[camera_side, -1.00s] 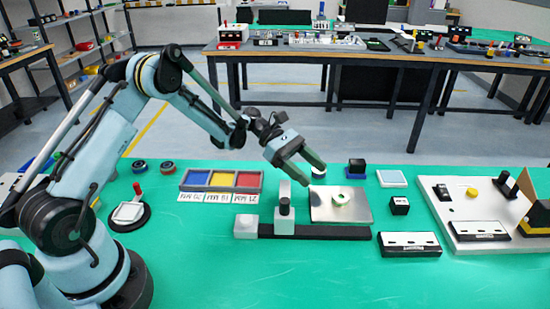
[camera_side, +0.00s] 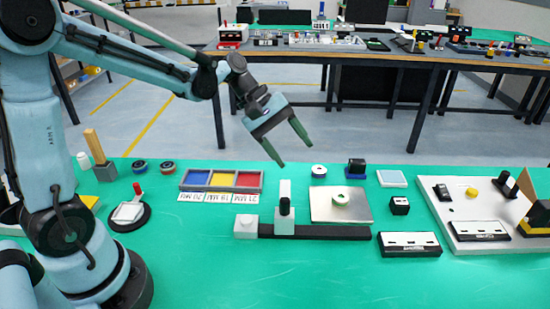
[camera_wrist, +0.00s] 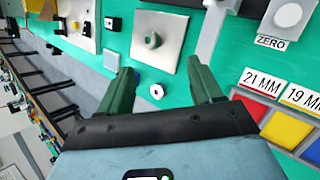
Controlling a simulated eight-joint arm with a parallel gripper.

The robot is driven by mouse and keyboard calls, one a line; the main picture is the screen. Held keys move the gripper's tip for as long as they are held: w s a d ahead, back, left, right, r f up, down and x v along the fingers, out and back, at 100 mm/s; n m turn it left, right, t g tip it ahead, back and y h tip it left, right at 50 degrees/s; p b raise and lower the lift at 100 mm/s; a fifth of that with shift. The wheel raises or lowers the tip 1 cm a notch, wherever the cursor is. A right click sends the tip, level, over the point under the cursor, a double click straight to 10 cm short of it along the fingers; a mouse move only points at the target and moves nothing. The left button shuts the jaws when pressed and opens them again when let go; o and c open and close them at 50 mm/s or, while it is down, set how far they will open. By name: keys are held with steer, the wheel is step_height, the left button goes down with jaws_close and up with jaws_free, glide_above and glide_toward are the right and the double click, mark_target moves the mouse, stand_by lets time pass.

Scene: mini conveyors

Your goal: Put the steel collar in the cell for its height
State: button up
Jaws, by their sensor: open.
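A pale round collar with a dark bore (camera_side: 318,171) stands on the green mat behind the steel plate (camera_side: 318,211). It also shows in the wrist view (camera_wrist: 156,91), between the fingers in the picture. A second ring-shaped piece (camera_side: 341,197) with a greenish middle sits on the plate; I cannot tell for certain which is the steel collar. My gripper (camera_side: 294,154) is open and empty, in the air above and left of the pale collar. The tray has blue (camera_side: 196,178), yellow (camera_side: 223,179) and red (camera_side: 249,179) cells, labelled 20, 19 and 21 MM.
A gauge with a black rail (camera_side: 325,232) and upright post (camera_side: 284,205) stands in front of the tray and plate. A black block (camera_side: 356,168) on a blue base stands right of the pale collar. A small black cube (camera_side: 399,205) and white board (camera_side: 470,228) lie farther right.

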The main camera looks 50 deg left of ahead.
steer(key=s+a+r+m+t+y, duration=0.1)
steer(key=s+a+m+t+y, duration=0.1)
steer(key=s+m+y, duration=0.4)
steer(key=s+m+t, duration=0.1)
steer(key=s+m, duration=0.4)
steer(key=shift+s+a+r, duration=0.15)
steer(key=shift+s+a, duration=0.2)
steer(key=shift+o, duration=0.5)
steer(key=shift+s+a+m+t+y, duration=0.25)
steer(key=shift+s+m+t+y, duration=0.2)
steer(key=shift+m, duration=0.35)
steer(key=w+d+r+g, duration=0.2)
steer(key=w+r, duration=0.2)
steer(key=w, duration=0.2)
steer(key=m+g, duration=0.2)
steer(key=g, duration=0.3)
glide_above(342, 196)
step_height(342, 196, down, 5)
step_height(342, 196, down, 12)
steer(key=shift+r, duration=0.1)
